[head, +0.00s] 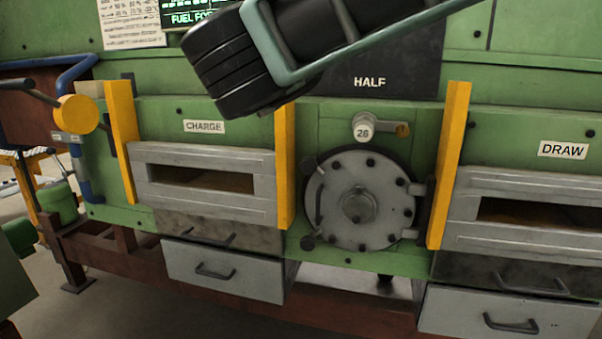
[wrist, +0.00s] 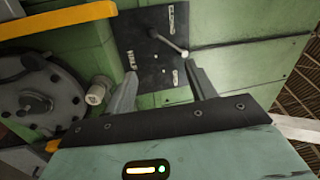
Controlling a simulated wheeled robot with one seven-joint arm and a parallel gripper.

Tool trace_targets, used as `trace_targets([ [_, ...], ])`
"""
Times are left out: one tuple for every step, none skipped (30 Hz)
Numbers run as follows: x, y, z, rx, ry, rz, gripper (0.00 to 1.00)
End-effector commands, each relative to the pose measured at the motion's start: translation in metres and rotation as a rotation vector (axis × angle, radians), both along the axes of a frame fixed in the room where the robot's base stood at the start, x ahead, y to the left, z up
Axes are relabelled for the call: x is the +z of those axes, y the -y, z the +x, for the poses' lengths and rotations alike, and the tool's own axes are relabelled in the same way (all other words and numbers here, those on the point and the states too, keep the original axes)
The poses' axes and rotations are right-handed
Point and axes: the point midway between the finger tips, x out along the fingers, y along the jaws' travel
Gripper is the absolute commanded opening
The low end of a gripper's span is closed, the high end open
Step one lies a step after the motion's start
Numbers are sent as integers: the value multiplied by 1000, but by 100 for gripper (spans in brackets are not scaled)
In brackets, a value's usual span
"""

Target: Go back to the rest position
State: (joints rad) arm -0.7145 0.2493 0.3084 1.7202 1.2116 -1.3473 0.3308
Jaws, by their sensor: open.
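My gripper (wrist: 160,84) shows in the wrist view with its two grey fingers apart and nothing between them. It points at a black panel (wrist: 148,70) on the green furnace wall. A metal lever (wrist: 168,42) with a rounded end is on that panel, slanting down to the right beyond the fingers. No contact between fingers and lever is visible. In the head view my arm crosses the top middle and hides much of the black panel (head: 385,60), where a HALF label (head: 369,82) shows. The gripper's fingers are not clear there.
A round bolted hatch (head: 360,200) sits between upright yellow bars (head: 450,165). The CHARGE opening (head: 205,178) is left and the DRAW opening (head: 535,214) right. Grey drawers (head: 225,270) are below.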

Motion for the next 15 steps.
trace_targets([
  [0, -2, 1, 19, -3, -15, 56],
  [0, -3, 1, 32, -4, -24, 56],
  [-1, -6, 1, 51, -7, -37, 56],
  [-2, -7, 1, 65, -11, -48, 56],
  [-3, -9, 2, 80, -13, -60, 56],
  [-4, -12, 2, 99, -15, -74, 56],
  [-5, -14, 2, 115, -19, -87, 56],
  [-7, -16, 2, 133, -24, -102, 56],
  [-9, -19, 2, 155, -28, -121, 56],
  [-11, -21, 2, 176, -33, -137, 56],
  [-13, -24, 1, 199, -38, -156, 56],
  [-16, -28, 0, 230, -45, -181, 56],
  [-18, -31, -1, 257, -50, -204, 56],
  [-21, -34, -2, 282, -58, -226, 56],
  [-26, -38, -3, 320, -69, -261, 56],
])
